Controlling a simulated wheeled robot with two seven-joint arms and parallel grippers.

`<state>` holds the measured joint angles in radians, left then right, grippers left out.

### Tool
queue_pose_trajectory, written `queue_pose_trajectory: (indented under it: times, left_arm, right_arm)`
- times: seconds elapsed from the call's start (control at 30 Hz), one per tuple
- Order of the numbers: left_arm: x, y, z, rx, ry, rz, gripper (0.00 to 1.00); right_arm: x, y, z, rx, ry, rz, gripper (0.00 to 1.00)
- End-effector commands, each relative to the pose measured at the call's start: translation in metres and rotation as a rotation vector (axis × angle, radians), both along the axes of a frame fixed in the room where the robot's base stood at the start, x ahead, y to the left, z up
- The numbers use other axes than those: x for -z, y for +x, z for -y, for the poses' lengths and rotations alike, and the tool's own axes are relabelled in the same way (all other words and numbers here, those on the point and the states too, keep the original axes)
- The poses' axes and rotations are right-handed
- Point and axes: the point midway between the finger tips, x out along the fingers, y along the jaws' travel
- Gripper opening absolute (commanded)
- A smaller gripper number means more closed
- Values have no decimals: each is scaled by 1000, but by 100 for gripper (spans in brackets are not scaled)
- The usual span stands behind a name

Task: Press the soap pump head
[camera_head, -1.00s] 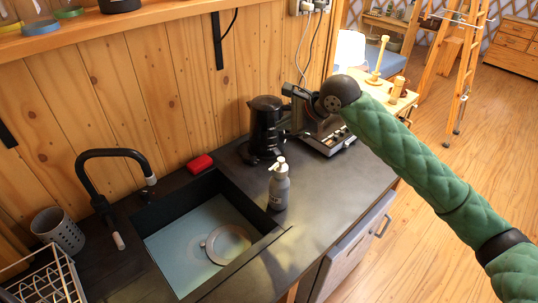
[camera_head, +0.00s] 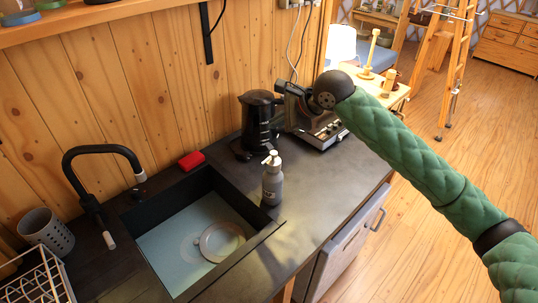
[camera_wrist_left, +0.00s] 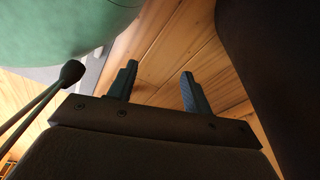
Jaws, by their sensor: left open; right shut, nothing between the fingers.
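The soap bottle (camera_head: 272,185) is grey and stands upright on the dark counter, just right of the sink. Its white pump head (camera_head: 271,158) is on top, with nothing touching it. My right arm comes in from the right. My right gripper (camera_head: 288,92) is beyond the bottle, up and to its right, in front of the grey machine; it is shut and empty, its fingertips hard to make out. My left gripper (camera_wrist_left: 160,84) shows only in the left wrist view, open with nothing between its fingers and wood boards behind.
A black kettle (camera_head: 257,118) and a grey machine (camera_head: 325,132) stand behind the bottle. The sink (camera_head: 165,244), black faucet (camera_head: 100,152) and red sponge (camera_head: 191,160) are to its left. A perforated cup (camera_head: 46,232) stands far left. Bare counter (camera_head: 318,190) lies right of the bottle.

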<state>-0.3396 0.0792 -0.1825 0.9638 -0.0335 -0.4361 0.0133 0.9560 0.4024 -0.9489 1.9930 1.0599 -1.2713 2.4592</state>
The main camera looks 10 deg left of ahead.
Motion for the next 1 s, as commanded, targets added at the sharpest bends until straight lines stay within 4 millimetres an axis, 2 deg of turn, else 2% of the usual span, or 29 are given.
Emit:
queue_pose_trajectory:
  times: [0.47, 1.0]
  left_arm:
    - [-24, 47, 17, -8, -14, 9, 50]
    - [-71, 66, 37, -19, -27, -27, 50]
  right_arm:
    - [27, 1, -3, 0, -4, 0, 0]
    - [50, 0, -1, 0, 0, -3, 0]
